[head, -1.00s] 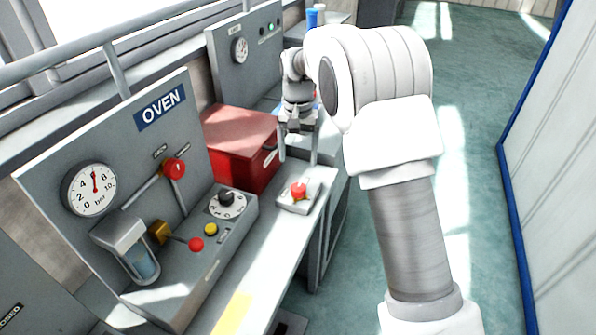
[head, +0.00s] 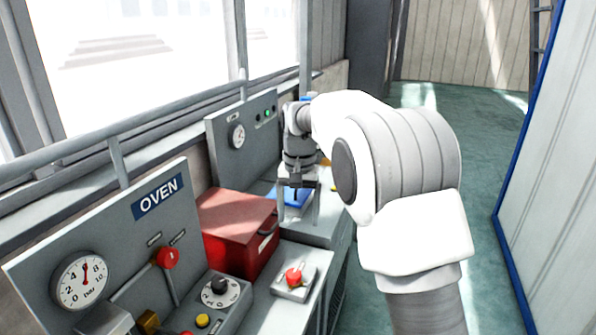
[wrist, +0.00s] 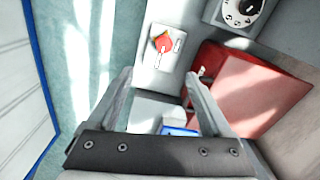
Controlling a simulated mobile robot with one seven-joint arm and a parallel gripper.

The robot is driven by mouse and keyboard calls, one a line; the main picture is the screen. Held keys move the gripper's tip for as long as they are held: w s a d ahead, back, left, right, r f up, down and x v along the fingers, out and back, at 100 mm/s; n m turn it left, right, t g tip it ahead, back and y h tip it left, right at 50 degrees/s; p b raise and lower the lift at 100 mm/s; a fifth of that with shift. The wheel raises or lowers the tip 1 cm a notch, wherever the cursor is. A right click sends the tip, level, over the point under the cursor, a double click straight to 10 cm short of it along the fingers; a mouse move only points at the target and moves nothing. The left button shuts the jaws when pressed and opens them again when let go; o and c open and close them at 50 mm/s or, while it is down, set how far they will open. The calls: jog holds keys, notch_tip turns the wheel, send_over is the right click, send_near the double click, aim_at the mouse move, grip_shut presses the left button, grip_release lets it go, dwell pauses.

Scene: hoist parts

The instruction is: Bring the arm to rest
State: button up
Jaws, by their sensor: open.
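My gripper (head: 297,205) hangs fingers-down at the end of my white arm, beside the red box (head: 236,233) and above the bench. Its two fingers are apart with nothing between them. In the wrist view my gripper (wrist: 160,95) also shows two spread, empty fingers. The red box (wrist: 255,95) lies to the right of the fingers there. A small plate with a red knob (head: 294,277) sits on the bench just in front of the gripper. The same red knob (wrist: 163,42) shows beyond the fingertips in the wrist view.
The oven panel (head: 110,240) stands at the left with a gauge (head: 82,281), a red-handled lever (head: 167,257) and a black dial (head: 220,287). A second panel (head: 240,140) stands behind. A blue item (head: 292,196) lies under the gripper. The green floor (head: 490,170) at the right is clear.

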jog(key=s+d+r+t, duration=0.1)
jog(key=s+d+r, duration=0.4)
jog(key=s, duration=0.3)
jog(key=s+d+r+t, duration=0.2)
jog(key=s+d+r, duration=0.3)
jog(key=s+r, duration=0.15)
jog(key=s+d+f+n+t, duration=0.1)
jog(key=s+d+f, duration=0.1)
jog(key=s, duration=0.6)
jog(key=s+d+f+t+p, duration=0.1)
jog(key=s+d+f, duration=0.1)
jog(key=s, duration=0.7)
jog(key=shift+s+d+n, duration=0.2)
jog(key=shift+d+n, duration=0.2)
jog(key=shift+d, duration=0.05)
